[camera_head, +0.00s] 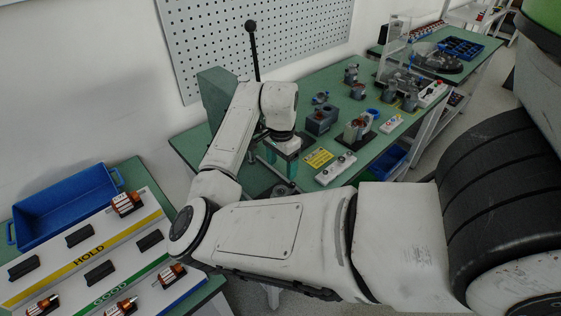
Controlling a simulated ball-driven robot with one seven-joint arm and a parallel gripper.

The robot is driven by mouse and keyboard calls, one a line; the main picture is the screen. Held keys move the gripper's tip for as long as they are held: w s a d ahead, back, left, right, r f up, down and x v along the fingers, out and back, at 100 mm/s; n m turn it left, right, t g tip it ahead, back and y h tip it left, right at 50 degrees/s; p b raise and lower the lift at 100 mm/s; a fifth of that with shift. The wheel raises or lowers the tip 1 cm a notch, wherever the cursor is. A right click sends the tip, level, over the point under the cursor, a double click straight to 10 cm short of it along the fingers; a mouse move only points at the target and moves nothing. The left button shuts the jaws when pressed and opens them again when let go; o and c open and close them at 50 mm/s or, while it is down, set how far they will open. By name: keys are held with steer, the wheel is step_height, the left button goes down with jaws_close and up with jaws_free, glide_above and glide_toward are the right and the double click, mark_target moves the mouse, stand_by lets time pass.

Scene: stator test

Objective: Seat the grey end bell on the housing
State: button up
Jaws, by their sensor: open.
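My arm reaches across the picture to my gripper (281,163), which is open over the near part of the green bench. Its fingers point down and look empty. A dark round part (283,188) shows just below the fingers; I cannot tell whether it is the grey end bell. The parts are too small to identify surely.
A yellow label (318,158) and a white panel with knobs (336,169) lie right of my gripper. Several small grey units stand farther back. At lower left are a blue bin (62,210) and a HOLD/GOOD rack (95,250). A pegboard (250,35) backs the bench.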

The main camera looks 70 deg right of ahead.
steer(key=b, duration=0.5)
glide_above(281, 195)
step_height(281, 195, down, 6)
steer(key=shift+a+f, duration=0.1)
steer(key=shift+f, duration=2.2)
steer(key=c, duration=0.8)
